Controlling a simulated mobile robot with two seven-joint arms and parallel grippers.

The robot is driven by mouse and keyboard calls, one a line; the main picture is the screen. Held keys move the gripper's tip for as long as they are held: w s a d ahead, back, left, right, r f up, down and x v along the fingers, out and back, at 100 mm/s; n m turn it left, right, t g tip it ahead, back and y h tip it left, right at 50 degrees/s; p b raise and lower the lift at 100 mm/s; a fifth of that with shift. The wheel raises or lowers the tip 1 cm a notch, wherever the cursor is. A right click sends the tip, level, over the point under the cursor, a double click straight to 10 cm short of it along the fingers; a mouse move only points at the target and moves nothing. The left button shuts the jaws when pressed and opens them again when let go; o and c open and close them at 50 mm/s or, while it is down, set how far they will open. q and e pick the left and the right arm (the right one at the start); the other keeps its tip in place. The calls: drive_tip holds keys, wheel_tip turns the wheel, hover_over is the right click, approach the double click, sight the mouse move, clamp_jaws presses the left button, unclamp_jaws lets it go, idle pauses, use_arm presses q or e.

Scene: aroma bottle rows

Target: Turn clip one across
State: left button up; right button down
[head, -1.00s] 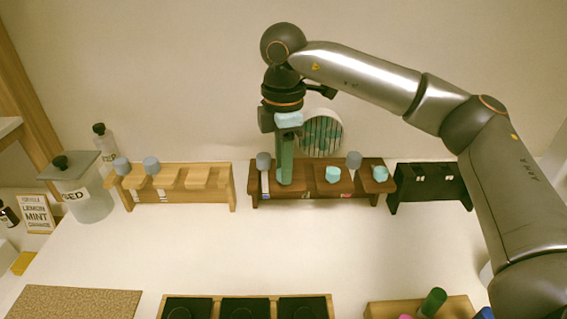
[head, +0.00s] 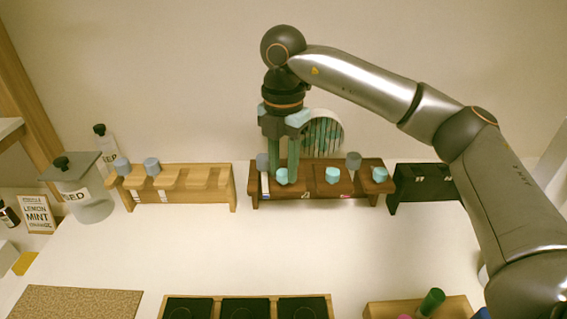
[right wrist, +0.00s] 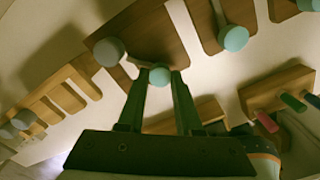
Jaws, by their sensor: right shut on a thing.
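A dark brown rack (head: 318,192) stands at the back of the table, with grey and teal round caps in its slots. My right gripper (head: 285,180) points straight down at its left part. Its fingers are shut on a teal-capped piece (head: 282,176), which also shows between the fingertips in the right wrist view (right wrist: 160,76). No label on it reads as clip one. A grey-capped piece (head: 262,161) is just left of the fingers. Another teal-capped piece (head: 332,174) is to the right, apart from the gripper. My left gripper is not in view.
A light wooden rack (head: 180,186) with grey caps stands to the left, a black rack (head: 424,188) to the right. A round striped object (head: 323,133) is behind the gripper. A lidded jar (head: 84,195) stands far left. The table's middle is clear.

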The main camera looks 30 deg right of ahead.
sight(284, 172)
drive_tip(key=n, duration=0.4)
drive_tip(key=shift+r+n, duration=0.1)
drive_tip(key=shift+n, duration=0.3)
drive_tip(key=n+p, duration=0.1)
drive_tip(key=n, duration=0.4)
idle(0.4)
drive_tip(key=c, duration=0.6)
unclamp_jaws()
wheel_tip(284, 172, up, 12)
drive_tip(key=shift+r+p, duration=0.2)
drive_tip(key=shift+p, duration=0.75)
drive_tip(key=shift+s, duration=0.1)
